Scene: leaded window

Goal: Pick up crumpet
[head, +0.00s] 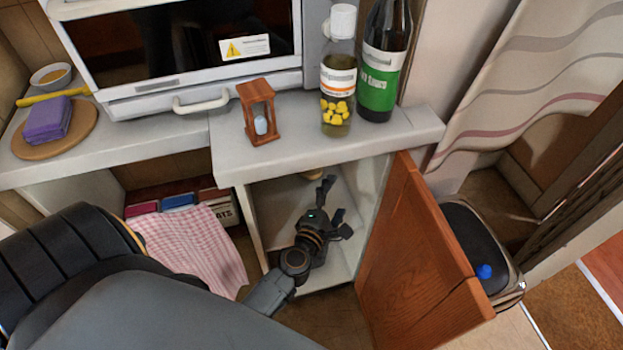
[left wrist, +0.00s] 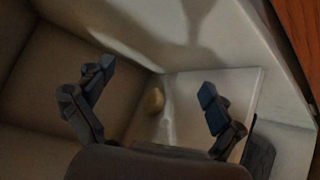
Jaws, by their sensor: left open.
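The crumpet appears to be the small, round, tan thing (left wrist: 154,101) inside the cupboard in the left wrist view, between the two fingers and beyond them. A sliver of a tan thing, likely the same, shows in the head view (head: 313,174) just under the counter edge, which hides the rest. My left gripper (head: 333,203) reaches into the open cupboard. It also shows in the left wrist view (left wrist: 157,80), with its fingers wide apart and nothing between them. The crumpet seems apart from the fingers. My right gripper is in neither view.
The open wooden door (head: 420,265) stands close right of my left arm. A checked cloth (head: 195,245) hangs at left.

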